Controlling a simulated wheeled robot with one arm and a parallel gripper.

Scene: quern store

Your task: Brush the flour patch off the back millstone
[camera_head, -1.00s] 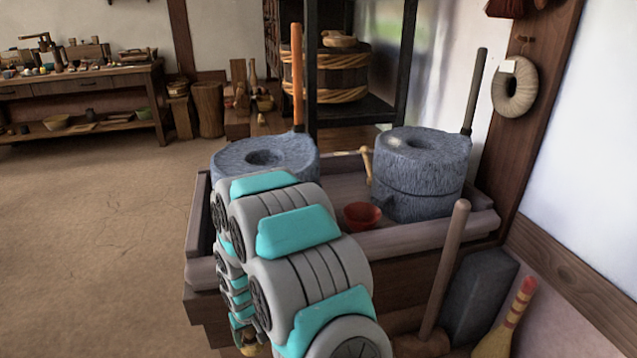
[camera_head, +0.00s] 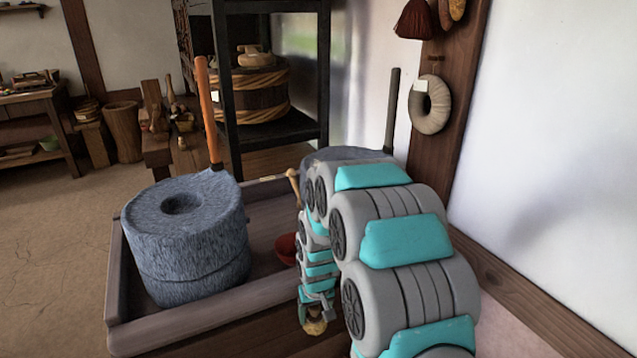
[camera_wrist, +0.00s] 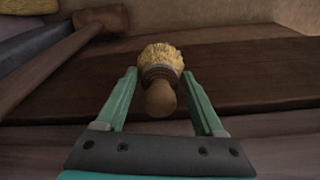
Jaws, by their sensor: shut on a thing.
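My gripper (camera_wrist: 159,88) is shut on a small round brush (camera_wrist: 161,58) with a wooden handle and pale yellow bristles. In the head view the brush (camera_head: 314,326) hangs low at the end of my arm, in front of the tray. One grey millstone (camera_head: 190,240) with an orange upright handle stands at the left, with no flour visible on its top. The other millstone (camera_head: 325,155), with a dark handle (camera_head: 392,108), is farther off to the right. My arm hides most of it, so I cannot see a flour patch there.
The millstones stand in a wooden tray (camera_head: 190,326). A red bowl (camera_head: 286,249) sits between them, partly behind my arm, beside a small wooden tool (camera_head: 294,184). A wall is close on the right. In the wrist view a wooden mallet (camera_wrist: 60,55) lies at upper left.

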